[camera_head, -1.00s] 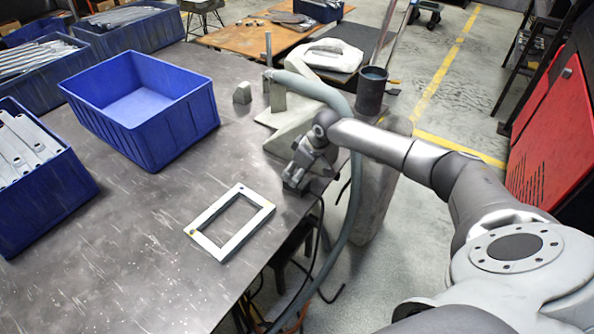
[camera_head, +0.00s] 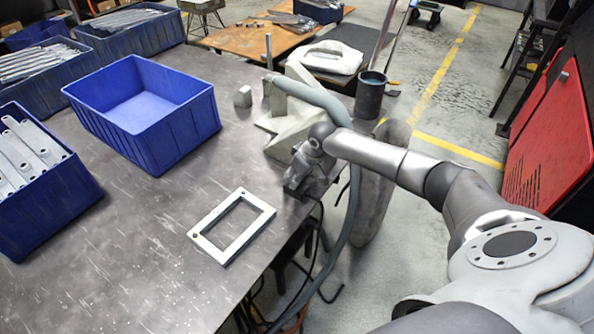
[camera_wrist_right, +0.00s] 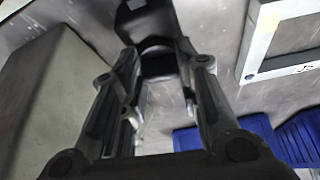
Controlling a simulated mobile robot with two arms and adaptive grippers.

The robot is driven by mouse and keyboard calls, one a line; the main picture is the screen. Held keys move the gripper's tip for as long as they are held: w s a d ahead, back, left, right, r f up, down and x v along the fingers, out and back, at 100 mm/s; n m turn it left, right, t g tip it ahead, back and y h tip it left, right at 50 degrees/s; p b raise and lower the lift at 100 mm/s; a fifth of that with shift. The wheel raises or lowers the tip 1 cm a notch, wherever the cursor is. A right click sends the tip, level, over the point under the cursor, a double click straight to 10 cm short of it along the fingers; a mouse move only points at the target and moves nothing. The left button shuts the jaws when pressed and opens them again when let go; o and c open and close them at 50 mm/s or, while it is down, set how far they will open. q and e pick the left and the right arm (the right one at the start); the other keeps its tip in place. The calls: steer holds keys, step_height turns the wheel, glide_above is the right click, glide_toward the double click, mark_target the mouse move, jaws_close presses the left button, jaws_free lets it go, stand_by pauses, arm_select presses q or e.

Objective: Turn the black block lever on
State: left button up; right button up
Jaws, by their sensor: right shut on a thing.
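My right gripper (camera_head: 298,183) is at the right edge of the metal table, beside a pale grey machine base. In the right wrist view, its two fingers (camera_wrist_right: 157,65) reach up to a dark black block lever (camera_wrist_right: 152,22) and are shut on it. The lever's far end runs up to the top edge of that view. In the head view the lever is hidden or too small to tell from the gripper. My left gripper is not in view.
A white rectangular frame (camera_head: 197,236) lies on the table left of the gripper. An empty blue bin (camera_head: 170,120) stands behind it, with a bin of metal brackets (camera_head: 50,205) at left. A grey hose (camera_head: 350,205) hangs close by the right gripper.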

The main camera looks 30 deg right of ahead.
steer(key=m+p, duration=0.1)
steer(key=p, duration=0.1)
steer(key=m+h+p, duration=0.1)
steer(key=m+p, duration=0.1)
steer(key=m+h+p, duration=0.1)
steer(key=m+p, duration=0.1)
steer(key=shift+a+r+p, duration=0.25)
steer(key=shift+p, duration=0.15)
steer(key=m+h+p, duration=0.1)
steer(key=m, duration=0.2)
steer(key=shift+f+p, duration=0.1)
steer(key=shift+p, duration=0.3)
steer(key=shift+m+g+h+p, duration=0.3)
steer(key=shift+m, duration=0.7)
steer(key=shift+w+f+m+h, duration=0.1)
steer(key=shift+m+h, duration=0.2)
steer(key=shift+m, duration=0.6)
steer(key=shift+a+m+g, duration=0.1)
steer(key=shift+m+g, duration=0.4)
steer(key=shift+m, duration=0.3)
steer(key=shift+w+m+g+h+b, duration=0.1)
steer(key=shift+m+g+h+b, duration=0.35)
steer(key=shift+m, duration=0.75)
steer(key=o, duration=1)
